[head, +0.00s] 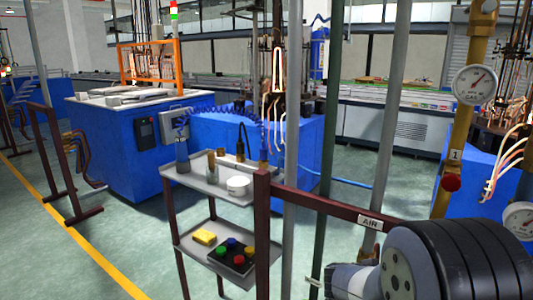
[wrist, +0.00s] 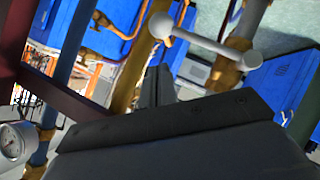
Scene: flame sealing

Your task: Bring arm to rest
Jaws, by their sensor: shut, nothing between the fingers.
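My gripper (wrist: 158,88) shows in the wrist view as dark fingers pressed together, with nothing between them. A grey bar handle (wrist: 205,42) with round ends lies just beyond the fingertips, on brass pipe fittings; I cannot tell whether the fingers touch it. In the head view a black ribbed part and a pale link of my arm fill the lower right, and the fingertips cannot be made out there.
A brass pipe (head: 443,195) with a pressure gauge (head: 474,85) and a red knob (head: 452,182) stands close at right. A dark red rail (head: 325,205) crosses in front. A grey trolley (head: 205,188) stands left of centre; blue machines (head: 110,150) stand behind. Green floor is open at left.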

